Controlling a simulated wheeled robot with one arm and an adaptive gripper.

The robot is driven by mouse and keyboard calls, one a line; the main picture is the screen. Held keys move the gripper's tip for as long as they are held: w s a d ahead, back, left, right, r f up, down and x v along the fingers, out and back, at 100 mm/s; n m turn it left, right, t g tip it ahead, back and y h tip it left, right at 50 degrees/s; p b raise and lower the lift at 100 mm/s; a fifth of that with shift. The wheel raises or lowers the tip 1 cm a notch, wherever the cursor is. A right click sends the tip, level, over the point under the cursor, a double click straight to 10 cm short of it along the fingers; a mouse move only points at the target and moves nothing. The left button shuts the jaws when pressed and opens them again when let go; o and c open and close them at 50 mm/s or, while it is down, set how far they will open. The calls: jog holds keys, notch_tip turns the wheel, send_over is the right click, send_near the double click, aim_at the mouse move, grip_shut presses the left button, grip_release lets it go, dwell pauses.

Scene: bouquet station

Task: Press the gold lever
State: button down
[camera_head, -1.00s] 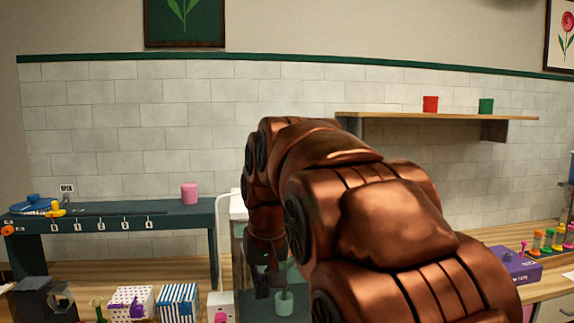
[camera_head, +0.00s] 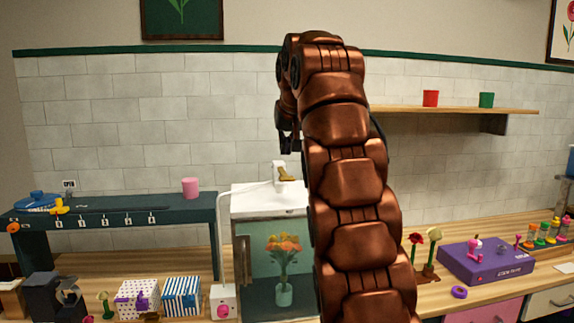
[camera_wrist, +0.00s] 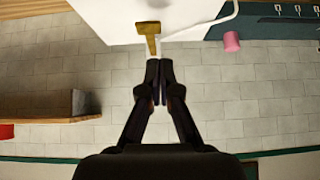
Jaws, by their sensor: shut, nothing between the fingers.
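The gold lever (camera_head: 286,177) sits on a white mount on top of a white-topped cabinet (camera_head: 262,195). It also shows in the wrist view (camera_wrist: 149,32), just ahead of my fingertips and slightly to their left. My gripper (camera_head: 289,146) is above the lever in the head view, with a gap between them. In the wrist view my gripper (camera_wrist: 159,64) has its fingers together and empty. My arm hides the right part of the cabinet in the head view.
A glass-fronted cabinet holds a bouquet (camera_head: 284,254). A dark raised shelf (camera_head: 130,222) with a pink cup (camera_head: 190,188) is at left. A wall shelf (camera_head: 455,110) holds red and green cups. A purple box (camera_head: 490,262) is at right.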

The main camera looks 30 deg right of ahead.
jog(key=shift+w+d+r+t+h+p, duration=0.15)
jog(key=shift+d+r, duration=0.4)
jog(key=shift+r, duration=0.15)
jog(key=shift+w+d+r+t+h+p, duration=0.1)
jog(key=shift+d+r+t+h+p, duration=0.05)
jog(key=shift+d+r, duration=0.45)
jog(key=shift+a, duration=0.1)
jog(key=b, duration=0.2)
send_over(286, 176)
jog(key=s, duration=0.2)
jog(key=f, duration=0.5)
jog(key=a+f, duration=0.1)
jog(key=f, duration=0.2)
jog(key=shift+s, duration=0.15)
jog(key=shift+s+f, duration=0.1)
jog(key=shift+f, duration=0.1)
jog(key=shift+f+b, duration=0.5)
jog(key=shift+f, duration=0.7)
jog(key=shift+f+b, duration=0.1)
jog(key=shift+b, duration=0.2)
